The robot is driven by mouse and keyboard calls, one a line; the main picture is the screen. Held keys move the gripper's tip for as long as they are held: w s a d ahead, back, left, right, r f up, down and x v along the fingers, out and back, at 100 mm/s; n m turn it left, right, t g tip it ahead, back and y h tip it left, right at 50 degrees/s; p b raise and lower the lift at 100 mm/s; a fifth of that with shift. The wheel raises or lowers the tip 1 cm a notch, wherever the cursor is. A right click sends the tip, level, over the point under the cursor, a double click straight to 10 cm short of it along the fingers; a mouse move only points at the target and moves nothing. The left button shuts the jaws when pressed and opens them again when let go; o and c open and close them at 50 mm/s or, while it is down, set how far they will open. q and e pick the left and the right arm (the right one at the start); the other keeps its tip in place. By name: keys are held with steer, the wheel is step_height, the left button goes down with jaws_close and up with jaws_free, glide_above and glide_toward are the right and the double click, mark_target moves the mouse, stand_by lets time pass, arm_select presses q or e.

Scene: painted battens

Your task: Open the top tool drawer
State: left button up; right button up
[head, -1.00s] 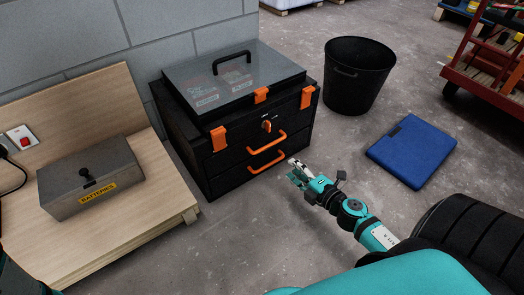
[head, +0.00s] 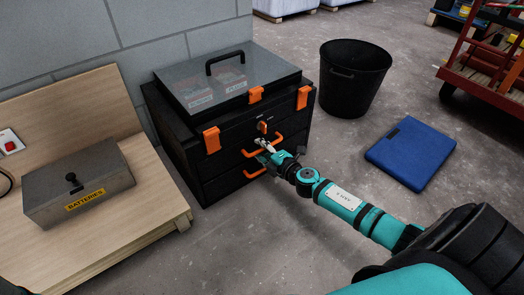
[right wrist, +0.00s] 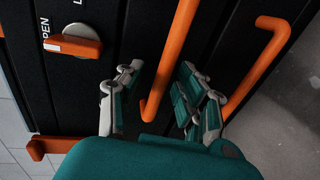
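The black tool chest (head: 175,140) stands against the block wall. Its top drawer (head: 226,160) looks closed, with an orange bar handle (head: 250,154), also in the right wrist view (right wrist: 170,60). Above the handle is an orange knob (head: 263,127); in the right wrist view the knob (right wrist: 75,42) has its white-marked end beside the "OPEN" lettering. My right gripper (head: 262,146) is at the top handle. In the right wrist view its fingers (right wrist: 158,85) are open on either side of the bar, with gaps showing. My left gripper is out of view.
A lower orange handle (head: 256,173) sits just below, also in the right wrist view (right wrist: 265,65). A batteries box (head: 80,185) rests on a wooden bench (head: 130,230) at left. A black bin (head: 352,80) and blue case (head: 410,152) stand right on open floor.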

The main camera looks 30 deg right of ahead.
jaws_close()
stand_by(0.6)
